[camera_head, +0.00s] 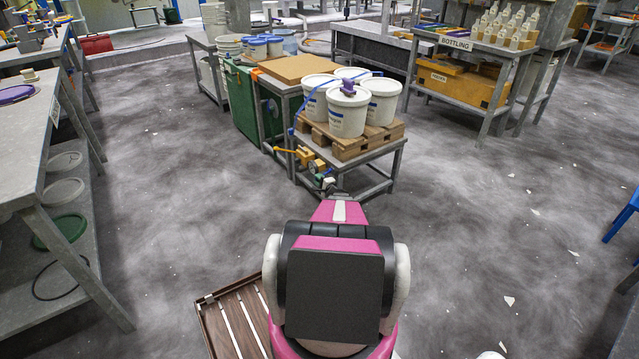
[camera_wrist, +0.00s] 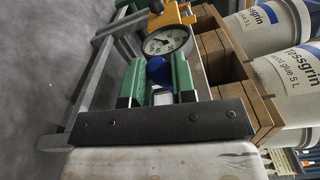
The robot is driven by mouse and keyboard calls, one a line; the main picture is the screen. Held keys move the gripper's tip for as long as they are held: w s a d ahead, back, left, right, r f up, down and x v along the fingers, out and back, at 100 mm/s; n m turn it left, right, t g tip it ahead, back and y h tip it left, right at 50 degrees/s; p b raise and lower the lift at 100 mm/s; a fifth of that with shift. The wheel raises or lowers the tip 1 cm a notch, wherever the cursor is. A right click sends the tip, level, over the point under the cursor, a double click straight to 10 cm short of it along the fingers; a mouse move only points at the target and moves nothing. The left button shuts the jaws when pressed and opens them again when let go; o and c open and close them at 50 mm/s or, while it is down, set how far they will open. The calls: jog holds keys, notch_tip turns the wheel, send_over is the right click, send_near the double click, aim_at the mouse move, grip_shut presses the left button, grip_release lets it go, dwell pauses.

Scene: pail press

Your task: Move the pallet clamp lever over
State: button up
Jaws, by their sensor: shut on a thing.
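My gripper (camera_wrist: 160,84) has two green finger pads, seen close up in the wrist view. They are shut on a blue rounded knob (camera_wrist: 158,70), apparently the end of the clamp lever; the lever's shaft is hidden. A round white-faced gauge (camera_wrist: 166,40) sits just beyond the fingertips, beside a yellow fitting (camera_wrist: 172,15). In the head view my gripper (camera_head: 326,181) is at the front-left corner of the pallet stand, below yellow fittings (camera_head: 305,156). The wooden pallet (camera_head: 349,151) lies on this stand and carries several white pails (camera_head: 348,112).
A purple piece (camera_head: 347,87) tops the front pail. A green panel (camera_head: 242,103) and a bench with a brown board (camera_head: 287,68) stand behind left. A bottling bench (camera_head: 457,43) is back right. The floor right of the stand is largely clear. A slatted brown platform (camera_head: 230,316) lies beside my base.

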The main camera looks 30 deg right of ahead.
jog(key=shift+r, duration=1.35)
jog(key=shift+d+r, duration=0.2)
jog(key=shift+r, duration=0.4)
jog(key=shift+d+r, duration=0.2)
jog(key=shift+r, duration=0.35)
